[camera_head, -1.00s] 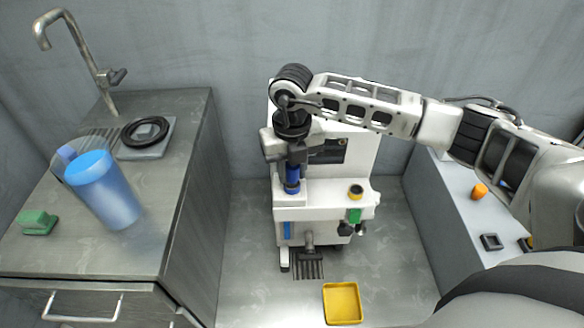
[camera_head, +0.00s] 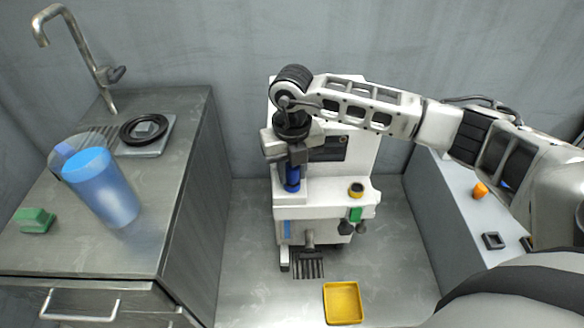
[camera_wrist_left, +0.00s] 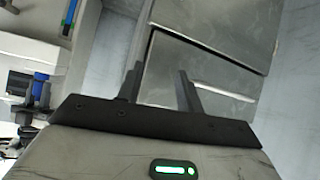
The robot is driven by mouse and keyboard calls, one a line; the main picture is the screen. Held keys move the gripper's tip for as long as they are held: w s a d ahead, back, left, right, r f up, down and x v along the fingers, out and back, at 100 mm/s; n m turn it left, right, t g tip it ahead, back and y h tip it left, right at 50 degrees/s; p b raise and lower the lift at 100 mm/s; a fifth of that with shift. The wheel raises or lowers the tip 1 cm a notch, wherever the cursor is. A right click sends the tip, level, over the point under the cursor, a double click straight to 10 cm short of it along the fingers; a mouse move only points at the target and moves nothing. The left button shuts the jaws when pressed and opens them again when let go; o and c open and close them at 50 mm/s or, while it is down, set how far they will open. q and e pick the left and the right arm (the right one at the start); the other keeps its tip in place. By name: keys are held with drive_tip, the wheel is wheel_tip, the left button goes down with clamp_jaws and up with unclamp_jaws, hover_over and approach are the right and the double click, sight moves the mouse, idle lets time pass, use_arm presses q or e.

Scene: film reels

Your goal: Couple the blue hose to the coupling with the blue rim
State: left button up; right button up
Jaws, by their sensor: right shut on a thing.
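My right gripper (camera_head: 285,150) points down over the white machine (camera_head: 325,212) and is shut on the blue hose (camera_head: 292,178). The blue hose is upright, its lower end at the left side of the machine's top ledge. I cannot tell whether it touches a coupling; no blue rim shows clearly beneath it. A coupling with a yellow rim (camera_head: 356,190) stands on the ledge to the right. In the left wrist view my left gripper (camera_wrist_left: 160,84) is open and empty. The blue hose (camera_wrist_left: 38,88) also shows at that view's left edge.
A steel counter (camera_head: 150,235) at the left bears a blue jug (camera_head: 105,190), a green sponge (camera_head: 35,220) and a black ring (camera_head: 144,129). A yellow tray (camera_head: 343,303) lies in front of the machine. A grey bench (camera_head: 450,215) with an orange piece (camera_head: 480,190) stands right.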

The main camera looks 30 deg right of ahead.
drive_tip(key=shift+f, duration=0.15)
drive_tip(key=o, duration=0.7)
